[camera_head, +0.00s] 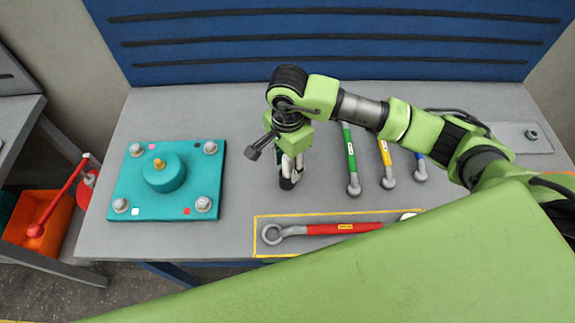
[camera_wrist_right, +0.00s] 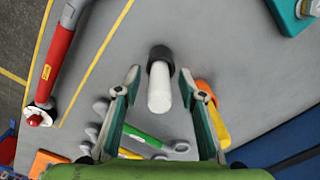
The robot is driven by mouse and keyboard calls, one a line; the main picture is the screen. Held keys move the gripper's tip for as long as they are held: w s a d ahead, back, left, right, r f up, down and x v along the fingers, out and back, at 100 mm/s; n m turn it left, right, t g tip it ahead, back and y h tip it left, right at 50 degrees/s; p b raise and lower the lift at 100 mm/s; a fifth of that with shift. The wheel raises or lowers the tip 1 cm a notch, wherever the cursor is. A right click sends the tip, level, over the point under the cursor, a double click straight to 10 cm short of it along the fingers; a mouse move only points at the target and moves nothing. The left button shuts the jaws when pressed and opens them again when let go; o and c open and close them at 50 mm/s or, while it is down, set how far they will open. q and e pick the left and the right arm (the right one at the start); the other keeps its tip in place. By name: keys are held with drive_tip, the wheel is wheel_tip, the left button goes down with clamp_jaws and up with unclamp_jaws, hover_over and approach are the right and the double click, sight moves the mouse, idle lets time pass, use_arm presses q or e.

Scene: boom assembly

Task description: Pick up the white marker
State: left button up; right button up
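The white marker (camera_wrist_right: 160,88) has a white body and a black end (camera_wrist_right: 161,55). In the right wrist view it lies between the two fingers of my right gripper (camera_wrist_right: 158,80), which are spread with gaps on both sides. In the head view my right gripper (camera_head: 290,160) is over the middle of the grey table, above the marker's black end (camera_head: 287,184). The gripper partly hides the marker there. My left gripper is not in view.
A teal plate (camera_head: 128,190) with bolts is on the left of the table. Green (camera_head: 350,160), yellow (camera_head: 386,160) and blue (camera_head: 420,166) wrenches lie right of the gripper. A red wrench (camera_head: 335,228) lies in front, inside a yellow outline. A blue panel (camera_head: 330,45) stands behind.

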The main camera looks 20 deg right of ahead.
clamp_jaws()
drive_tip(key=shift+r, duration=0.15)
